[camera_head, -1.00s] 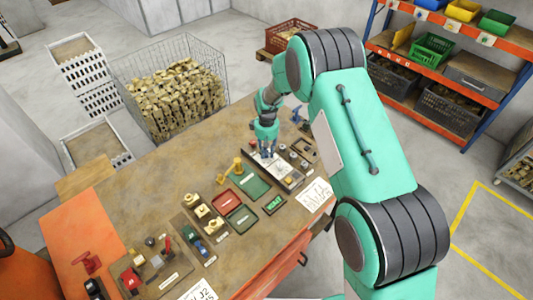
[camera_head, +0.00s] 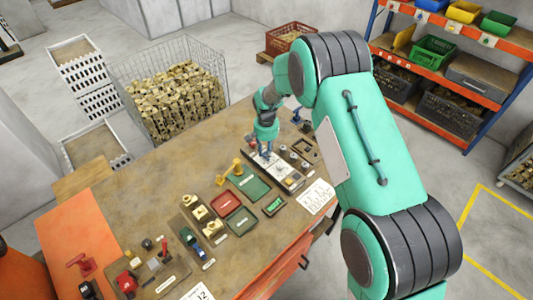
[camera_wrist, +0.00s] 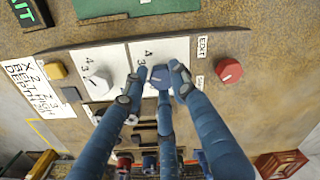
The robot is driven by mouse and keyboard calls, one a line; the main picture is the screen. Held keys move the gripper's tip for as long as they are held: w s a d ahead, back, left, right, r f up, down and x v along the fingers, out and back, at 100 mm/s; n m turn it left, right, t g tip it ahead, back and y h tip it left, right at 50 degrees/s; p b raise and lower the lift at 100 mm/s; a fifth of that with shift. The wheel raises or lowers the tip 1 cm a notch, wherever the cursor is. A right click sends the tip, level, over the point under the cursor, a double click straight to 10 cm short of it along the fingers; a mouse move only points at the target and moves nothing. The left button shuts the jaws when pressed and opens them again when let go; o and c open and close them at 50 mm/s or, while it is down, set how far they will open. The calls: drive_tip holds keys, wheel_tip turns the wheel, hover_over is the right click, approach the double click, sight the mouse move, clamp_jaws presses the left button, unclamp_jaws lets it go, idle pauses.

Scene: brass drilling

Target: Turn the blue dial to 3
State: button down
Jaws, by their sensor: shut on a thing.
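The blue dial (camera_wrist: 160,77) sits on a white label plate (camera_wrist: 150,52) of the control panel, with the figures 4 and 3 printed beside it. My gripper (camera_wrist: 158,84) has three blue fingers, closed around the dial with the tips at its sides. They partly cover it, so I cannot tell which figure it points to. In the head view my gripper (camera_head: 267,155) is low over the panel (camera_head: 283,177), and the dial is hidden behind the fingers.
A white dial (camera_wrist: 98,85) is left of the blue one, and a red knob (camera_wrist: 229,71) is right, by the EXIT label. A yellow button (camera_wrist: 57,70) is further left.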

drive_tip(key=c, duration=2.5)
unclamp_jaws()
drive_tip(key=shift+s+f+m, duration=0.35)
drive_tip(key=shift+s+m, duration=0.15)
drive_tip(key=shift+m, duration=0.1)
drive_tip(key=shift+c, duration=0.2)
drive_tip(key=shift+a, duration=0.1)
drive_tip(key=o, duration=1.1)
drive_tip(key=shift+w+r, duration=0.15)
drive_tip(key=shift+w, duration=0.05)
drive_tip(key=shift+w+r, duration=0.15)
drive_tip(key=shift+r, duration=0.45)
wheel_tip(320, 180, up, 11)
drive_tip(key=shift+f, duration=0.1)
